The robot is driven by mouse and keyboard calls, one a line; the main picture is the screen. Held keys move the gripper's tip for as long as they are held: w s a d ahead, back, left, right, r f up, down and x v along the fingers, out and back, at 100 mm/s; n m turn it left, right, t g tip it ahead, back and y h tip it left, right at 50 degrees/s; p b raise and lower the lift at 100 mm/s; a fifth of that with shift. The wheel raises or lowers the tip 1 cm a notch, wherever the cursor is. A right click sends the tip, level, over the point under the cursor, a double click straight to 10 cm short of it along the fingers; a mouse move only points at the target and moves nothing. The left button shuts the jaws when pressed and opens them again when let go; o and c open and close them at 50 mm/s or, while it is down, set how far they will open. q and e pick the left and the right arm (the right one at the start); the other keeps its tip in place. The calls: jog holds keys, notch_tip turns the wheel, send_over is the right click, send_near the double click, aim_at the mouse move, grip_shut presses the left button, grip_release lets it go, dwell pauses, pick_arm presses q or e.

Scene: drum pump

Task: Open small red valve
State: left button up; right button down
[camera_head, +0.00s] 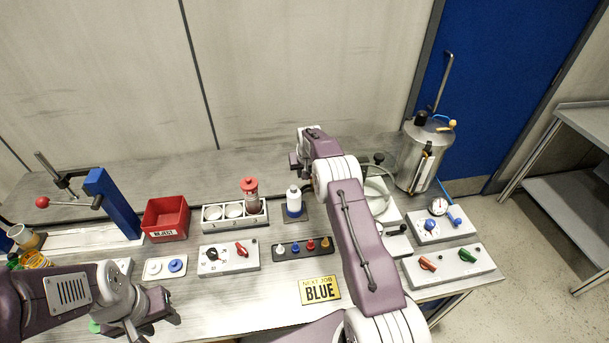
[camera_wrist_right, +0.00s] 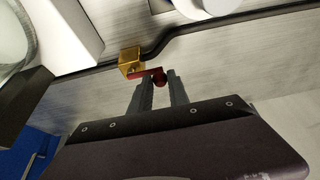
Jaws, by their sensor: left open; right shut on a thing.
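The small red valve (camera_wrist_right: 157,75) shows in the right wrist view as a red handle beside a brass valve body (camera_wrist_right: 131,63) on a black hose line. My right gripper (camera_wrist_right: 161,83) has its two dark fingertips shut on the red handle. In the head view my right arm reaches to the back of the bench, and the valve is hidden there behind my gripper and arm. My left gripper (camera_head: 165,312) is open and empty over the front left of the bench.
A white bottle with a blue base (camera_head: 294,200) stands just left of my right arm. A red reject bin (camera_head: 166,218), a rack with a red-capped jar (camera_head: 250,190) and switch boxes (camera_head: 228,258) fill the bench. A steel drum (camera_head: 421,158) stands at the back right.

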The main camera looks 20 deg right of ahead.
jog(key=c, duration=1.3)
grip_release()
jog(key=shift+w, duration=0.1)
jog(key=shift+o, duration=0.2)
jog(key=b+v, duration=0.2)
jog(key=v, duration=0.7)
